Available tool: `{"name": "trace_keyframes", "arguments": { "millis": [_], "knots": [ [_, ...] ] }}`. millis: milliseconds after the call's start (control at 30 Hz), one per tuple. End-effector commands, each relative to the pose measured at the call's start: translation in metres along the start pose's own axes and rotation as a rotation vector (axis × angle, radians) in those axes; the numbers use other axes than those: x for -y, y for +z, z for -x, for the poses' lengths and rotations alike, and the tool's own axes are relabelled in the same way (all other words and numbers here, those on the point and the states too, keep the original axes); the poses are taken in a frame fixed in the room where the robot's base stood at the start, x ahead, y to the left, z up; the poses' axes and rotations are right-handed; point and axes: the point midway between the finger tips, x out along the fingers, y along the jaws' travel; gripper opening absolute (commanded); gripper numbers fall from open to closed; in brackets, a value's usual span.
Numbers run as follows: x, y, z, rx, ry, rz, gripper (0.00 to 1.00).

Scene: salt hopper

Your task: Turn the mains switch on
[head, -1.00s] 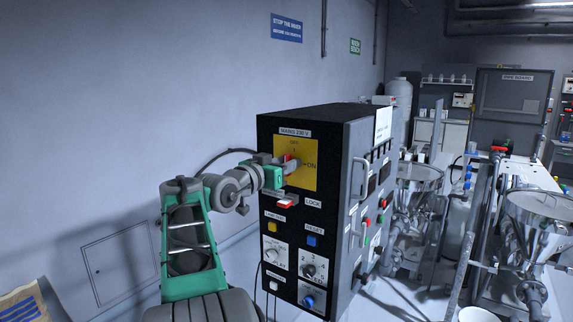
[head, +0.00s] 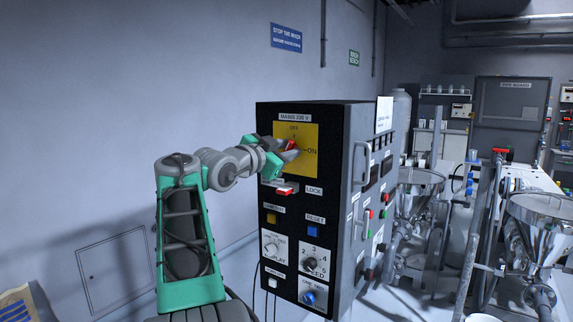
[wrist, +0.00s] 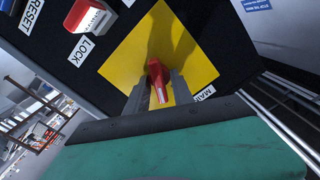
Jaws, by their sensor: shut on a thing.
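The mains switch (head: 291,144) is a red handle on a yellow plate (head: 312,167), high on the front of a black cabinet. OFF is printed at the plate's top and ON at its right. My gripper (head: 284,153) is at the handle from the left, its fingers partly covering it. In the wrist view, the red handle (wrist: 158,84) lies between the two grey fingers of my gripper (wrist: 155,92), which are shut on it. The handle's exact angle between the marks is hard to tell.
A red and white lock piece (head: 287,189) juts out just below the plate, close under my gripper. Buttons and knobs (head: 311,263) sit lower on the cabinet. Steel hoppers (head: 418,178) stand to the right.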

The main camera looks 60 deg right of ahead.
Motion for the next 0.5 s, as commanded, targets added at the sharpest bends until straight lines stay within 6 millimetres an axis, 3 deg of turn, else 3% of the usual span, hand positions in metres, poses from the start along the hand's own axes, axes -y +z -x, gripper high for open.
{"name": "trace_keyframes", "arguments": {
  "millis": [500],
  "knots": [
    [-0.0041,0.0042,-0.0002,0.0,-0.002,-0.492,0.0]
  ]
}}
